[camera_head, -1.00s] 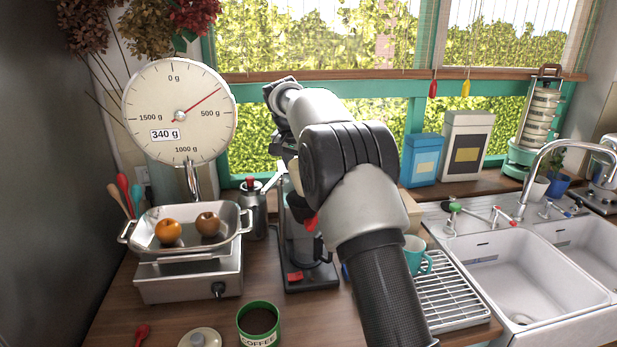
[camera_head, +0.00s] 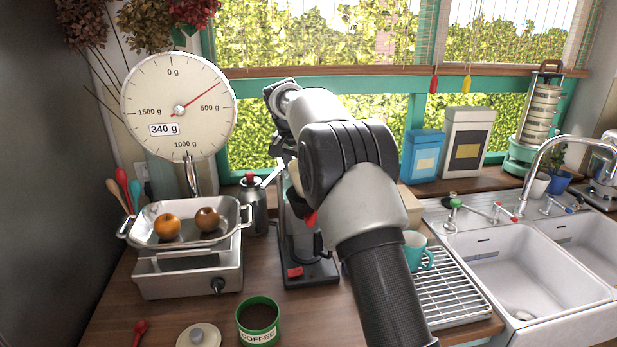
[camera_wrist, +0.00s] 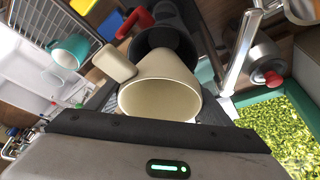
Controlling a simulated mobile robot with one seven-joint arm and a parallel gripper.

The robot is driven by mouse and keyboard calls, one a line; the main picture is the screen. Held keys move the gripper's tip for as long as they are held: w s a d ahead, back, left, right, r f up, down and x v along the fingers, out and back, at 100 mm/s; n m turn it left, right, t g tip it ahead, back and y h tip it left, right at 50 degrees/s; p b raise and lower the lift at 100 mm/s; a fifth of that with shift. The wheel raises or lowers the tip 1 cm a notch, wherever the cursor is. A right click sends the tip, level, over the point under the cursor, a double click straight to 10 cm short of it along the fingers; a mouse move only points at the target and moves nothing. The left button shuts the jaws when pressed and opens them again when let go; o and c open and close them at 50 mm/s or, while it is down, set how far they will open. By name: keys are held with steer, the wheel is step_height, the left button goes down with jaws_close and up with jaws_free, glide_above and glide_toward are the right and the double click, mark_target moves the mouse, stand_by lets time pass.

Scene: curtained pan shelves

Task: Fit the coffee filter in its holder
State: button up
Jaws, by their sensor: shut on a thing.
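The cream cone-shaped coffee filter (camera_wrist: 158,98) is held by my gripper (camera_wrist: 160,85) in the wrist view, its wide mouth facing the camera. The black holder (camera_wrist: 164,40) with its red handle (camera_wrist: 134,22) is just beyond the filter's narrow end. The filter overlaps the holder in the picture; I cannot tell whether they touch or how deep it sits. In the head view the coffee machine (camera_head: 312,272) stands on the counter, with the red handle (camera_head: 311,217) beside my arm.
A metal pot (camera_head: 254,212) and a scale with fruit in its pan (camera_head: 145,228) stand left of the machine. An open coffee tin (camera_head: 259,322) is in front. A teal mug (camera_head: 416,252) and drying rack (camera_head: 450,290) are at right, beside the sink (camera_head: 520,275).

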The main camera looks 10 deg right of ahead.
steer(key=shift+f, duration=0.4)
steer(key=o, duration=1.1)
steer(key=shift+r, duration=0.1)
steer(key=p+v, duration=0.1)
steer(key=v, duration=1.6)
steer(key=shift+s+r, duration=0.1)
